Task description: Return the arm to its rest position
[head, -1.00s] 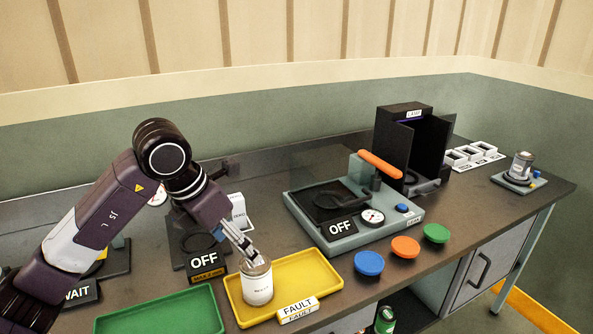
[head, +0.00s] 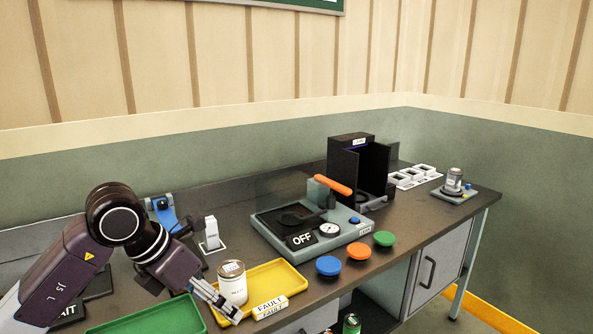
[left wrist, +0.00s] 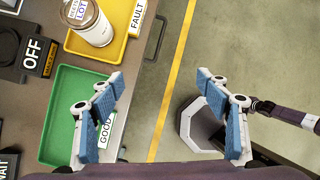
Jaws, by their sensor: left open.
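My left gripper (head: 236,317) is at the front edge of the bench in the head view, just in front of the yellow tray (head: 296,267). In the left wrist view its two blue-padded fingers (left wrist: 166,115) are spread apart with nothing between them. A white can (head: 233,284) stands upright in the yellow tray; it also shows in the left wrist view (left wrist: 95,28), apart from the fingers.
The green tray (head: 150,318), labelled GOOD in the wrist view, lies left of the yellow FAULT tray. Blue (head: 328,265), orange (head: 359,251) and green (head: 384,238) buttons line the bench front. A press-like machine marked OFF (head: 301,239) stands behind. Floor (left wrist: 220,50) beyond the bench edge is open.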

